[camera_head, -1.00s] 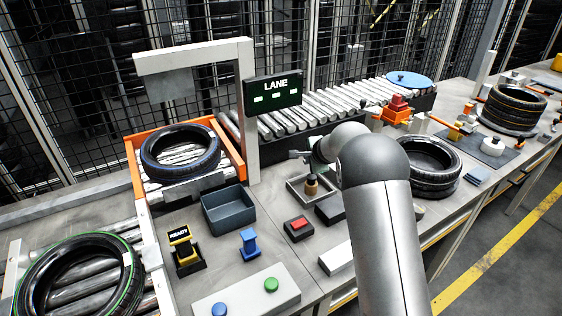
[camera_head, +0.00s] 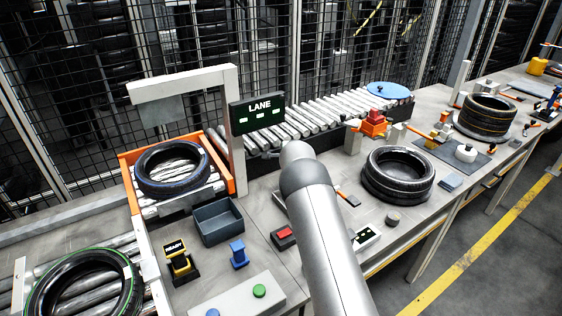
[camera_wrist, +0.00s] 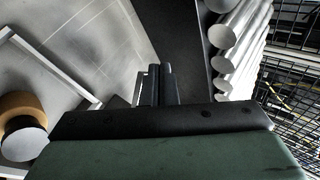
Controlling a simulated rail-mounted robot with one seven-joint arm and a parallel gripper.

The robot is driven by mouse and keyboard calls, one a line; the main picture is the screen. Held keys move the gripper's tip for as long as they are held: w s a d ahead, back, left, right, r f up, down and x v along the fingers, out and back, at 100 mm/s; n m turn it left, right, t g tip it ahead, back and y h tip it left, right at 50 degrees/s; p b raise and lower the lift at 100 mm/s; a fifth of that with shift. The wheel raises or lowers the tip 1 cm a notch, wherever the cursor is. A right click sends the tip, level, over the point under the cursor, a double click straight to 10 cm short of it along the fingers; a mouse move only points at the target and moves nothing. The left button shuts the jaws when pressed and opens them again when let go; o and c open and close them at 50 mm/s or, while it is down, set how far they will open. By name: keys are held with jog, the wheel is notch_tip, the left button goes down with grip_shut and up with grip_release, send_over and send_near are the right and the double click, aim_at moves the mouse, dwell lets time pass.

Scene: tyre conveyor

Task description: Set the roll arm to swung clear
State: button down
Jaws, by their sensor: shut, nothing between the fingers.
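My gripper (camera_wrist: 160,84) shows in the wrist view with its two dark fingers together and nothing between them. It is over the grey bench (camera_wrist: 85,45), beside the dark side rail (camera_wrist: 180,40) of the roller conveyor. In the head view my own arm mostly hides it, near the conveyor's front side below the LANE sign. No part is clearly recognisable as the roll arm. An orange fixture with a red block (camera_head: 374,122) stands by the conveyor's right end. A yellow-orange tool with a handle (camera_head: 437,134) lies to its right. I cannot tell whether either is the roll arm.
The LANE sign (camera_head: 260,113) and its grey post stand left of my arm. Conveyor rollers (camera_wrist: 230,35) run close beside my gripper. A tray rim (camera_wrist: 50,65) and a brown-and-black knob (camera_wrist: 22,122) are at left. Stacked tyres (camera_head: 398,174) stand right of my arm.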

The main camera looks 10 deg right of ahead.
jog(key=shift+w+d, duration=0.3)
jog(key=shift+w, duration=0.7)
dwell(1.2)
jog(key=s+a+r+b, duration=0.3)
jog(key=s+a+r, duration=0.4)
jog(key=s+a, duration=0.1)
jog(key=shift+f, duration=0.1)
dwell(0.3)
